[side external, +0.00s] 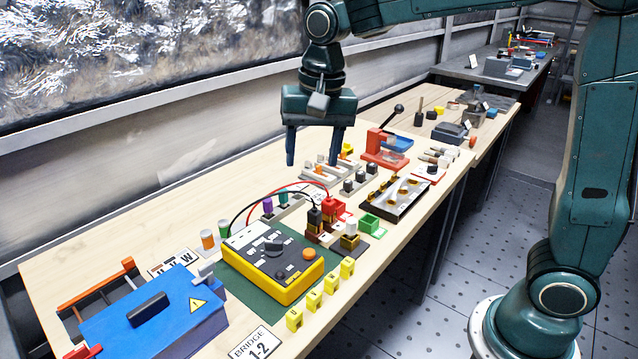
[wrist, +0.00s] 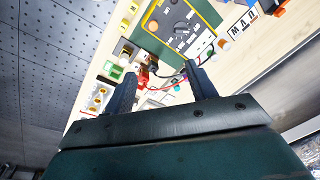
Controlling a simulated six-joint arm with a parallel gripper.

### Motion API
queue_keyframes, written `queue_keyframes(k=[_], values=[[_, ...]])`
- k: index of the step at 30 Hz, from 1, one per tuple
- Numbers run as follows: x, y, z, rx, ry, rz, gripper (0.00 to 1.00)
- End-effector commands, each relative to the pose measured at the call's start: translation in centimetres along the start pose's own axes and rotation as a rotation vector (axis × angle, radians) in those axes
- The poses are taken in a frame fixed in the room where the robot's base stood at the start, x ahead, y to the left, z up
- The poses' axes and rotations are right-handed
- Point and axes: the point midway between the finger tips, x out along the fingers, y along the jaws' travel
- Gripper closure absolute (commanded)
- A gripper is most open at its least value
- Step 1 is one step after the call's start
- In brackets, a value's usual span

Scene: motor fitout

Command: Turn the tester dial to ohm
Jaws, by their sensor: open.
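The yellow tester (side external: 272,258) with a grey face lies on a green mat (side external: 239,280) at the front middle of the bench in the side view. It also shows at the top of the wrist view (wrist: 172,22). Its dark dial (side external: 272,246) sits on the face, and also shows in the wrist view (wrist: 181,28); I cannot read where it points. An orange button (side external: 309,254) is on the right of the face. My gripper (side external: 313,163) is open and empty, above the bench and behind the tester. Its two fingers also show in the wrist view (wrist: 160,88).
Red and black leads (side external: 262,187) arch from the tester to terminal blocks (side external: 328,212) behind it. A blue box (side external: 150,318) stands at the left, and yellow markers (side external: 314,300) line the front. Past the blocks are a dark tray (side external: 394,198) and a red press (side external: 384,150).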

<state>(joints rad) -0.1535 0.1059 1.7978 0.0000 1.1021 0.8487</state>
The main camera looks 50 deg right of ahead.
Motion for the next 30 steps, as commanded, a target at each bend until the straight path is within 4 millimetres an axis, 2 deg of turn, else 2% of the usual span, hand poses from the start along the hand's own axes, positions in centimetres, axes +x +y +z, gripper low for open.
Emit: queue_keyframes(k=[6,12,18,30], values=[[3.4,-3.8,-1.5,0.129,-0.046,0.056,0.44],[5.9,-6.2,-2.3,0.222,-0.068,0.096,0.44],[7.0,-7.1,-2.5,0.263,-0.076,0.113,0.44],[7.8,-7.1,-2.5,0.265,-0.076,0.114,0.44]])
